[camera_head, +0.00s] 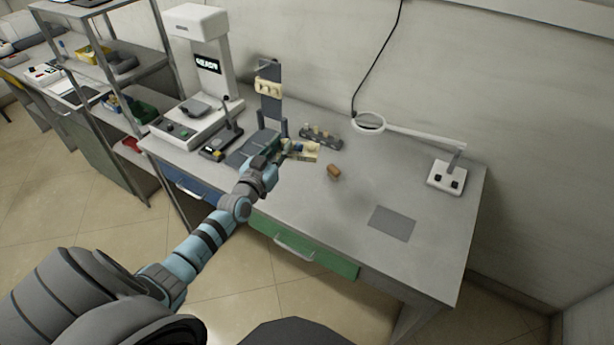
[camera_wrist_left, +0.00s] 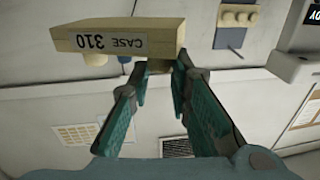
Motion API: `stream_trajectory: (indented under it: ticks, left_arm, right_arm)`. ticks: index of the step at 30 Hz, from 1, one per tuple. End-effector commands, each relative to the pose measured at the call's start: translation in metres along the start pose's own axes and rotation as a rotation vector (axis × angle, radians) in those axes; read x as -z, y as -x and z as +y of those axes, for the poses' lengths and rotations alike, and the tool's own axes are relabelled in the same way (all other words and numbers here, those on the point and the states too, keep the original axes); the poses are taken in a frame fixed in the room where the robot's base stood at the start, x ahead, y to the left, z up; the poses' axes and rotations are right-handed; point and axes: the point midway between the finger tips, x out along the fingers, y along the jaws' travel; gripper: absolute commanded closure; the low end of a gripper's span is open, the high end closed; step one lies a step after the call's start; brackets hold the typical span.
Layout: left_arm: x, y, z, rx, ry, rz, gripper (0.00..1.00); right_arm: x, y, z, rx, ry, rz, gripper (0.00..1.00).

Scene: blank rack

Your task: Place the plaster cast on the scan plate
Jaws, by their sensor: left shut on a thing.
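The plaster cast is a cream block (camera_head: 308,152) held in front of my left gripper (camera_head: 287,150), over the desk. In the left wrist view, the cast (camera_wrist_left: 120,36) carries a label reading "CASE 310", upside down in the picture. The left gripper's fingers (camera_wrist_left: 162,66) are closed on a small tan part at the cast's edge. A flat grey plate (camera_head: 393,223) lies bare at the front right of the desk; I cannot tell whether it is the scan plate. A white scanner-like machine (camera_head: 203,62) with a lit screen stands at the back left. My right gripper is not in view.
An upright grey stand (camera_head: 270,105) bears another cream cast (camera_head: 268,87). A small rack (camera_head: 321,138) with several pieces stands behind my gripper. A brown block (camera_head: 334,171) lies mid-desk. A magnifier lamp (camera_head: 369,123) spans the back right. Desk (camera_head: 350,200) around the grey plate is clear.

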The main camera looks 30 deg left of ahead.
Motion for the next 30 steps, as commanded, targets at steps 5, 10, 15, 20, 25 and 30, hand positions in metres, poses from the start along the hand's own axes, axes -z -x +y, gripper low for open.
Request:
stream_trajectory:
  ticks: [5, 10, 15, 20, 25, 30]
  left_arm:
    - [-0.015, -0.006, -0.008, 0.031, 0.004, -0.006, 1.00]
    - [-0.082, -0.005, -0.007, 0.031, 0.002, -0.007, 1.00]
    - [-0.141, -0.005, -0.006, 0.030, 0.002, -0.007, 1.00]
    - [-0.163, -0.005, -0.006, 0.030, 0.004, -0.006, 1.00]
    - [-0.189, -0.005, -0.005, 0.030, 0.004, -0.005, 1.00]
    - [-0.204, -0.005, -0.005, 0.029, 0.003, -0.006, 1.00]
  right_arm:
    - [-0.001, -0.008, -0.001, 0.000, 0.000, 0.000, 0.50]
    - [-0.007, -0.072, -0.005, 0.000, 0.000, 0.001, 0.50]
    - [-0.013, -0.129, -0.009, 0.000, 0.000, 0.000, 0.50]
    - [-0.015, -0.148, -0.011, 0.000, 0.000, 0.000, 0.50]
    - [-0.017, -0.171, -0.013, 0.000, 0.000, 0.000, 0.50]
    - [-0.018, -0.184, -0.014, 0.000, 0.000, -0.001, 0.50]
